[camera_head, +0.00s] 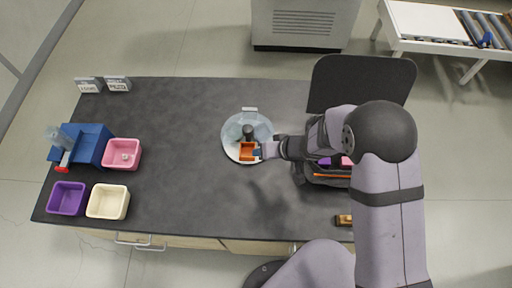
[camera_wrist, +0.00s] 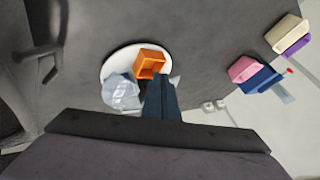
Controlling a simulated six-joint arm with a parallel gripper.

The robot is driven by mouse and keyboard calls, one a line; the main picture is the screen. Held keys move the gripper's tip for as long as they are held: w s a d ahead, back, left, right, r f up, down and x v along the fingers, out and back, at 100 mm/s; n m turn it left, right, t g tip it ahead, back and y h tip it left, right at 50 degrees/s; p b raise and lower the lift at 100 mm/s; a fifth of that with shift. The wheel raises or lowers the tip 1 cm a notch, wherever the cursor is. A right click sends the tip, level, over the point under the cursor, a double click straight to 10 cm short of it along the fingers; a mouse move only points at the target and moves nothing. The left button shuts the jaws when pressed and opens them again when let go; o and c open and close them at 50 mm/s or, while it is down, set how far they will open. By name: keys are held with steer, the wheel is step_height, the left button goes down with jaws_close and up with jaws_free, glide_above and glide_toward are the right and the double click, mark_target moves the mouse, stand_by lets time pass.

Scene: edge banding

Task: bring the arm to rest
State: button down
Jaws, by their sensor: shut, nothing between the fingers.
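Pink (camera_head: 122,154), purple (camera_head: 67,198) and cream (camera_head: 108,201) bins stand at the left with a blue holder (camera_head: 93,143). Two small signs (camera_head: 102,85) stand at the back left. A dark case (camera_head: 326,174) is partly under my arm. The worktop's middle left is clear.

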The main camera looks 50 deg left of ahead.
steer(key=shift+d+r, duration=0.15)
steer(key=shift+r, duration=0.05)
steer(key=w+d+r+m+t+h, duration=0.2)
steer(key=w+d+r+m+t, duration=0.15)
steer(key=w+d, duration=0.65)
steer(key=w+d+r+m+t+h, duration=0.1)
steer(key=w+d+r+m+t, duration=0.15)
steer(key=w+d+r, duration=0.5)
steer(key=w+d+r+m+h, duration=0.1)
steer(key=w+d+m+h, duration=0.15)
steer(key=d, duration=1.55)
steer(key=s+d+r+m+g+h, duration=0.2)
steer(key=s+d+m, duration=0.2)
steer(key=s+d, duration=0.65)
steer(key=s+f+g+b, duration=0.2)
steer(key=s+f+b, duration=0.3)
steer(key=s+b, duration=0.1)
steer(key=shift+f+n+b, duration=0.2)
steer(key=shift+n+b, duration=0.15)
steer(key=shift+b, duration=0.5)
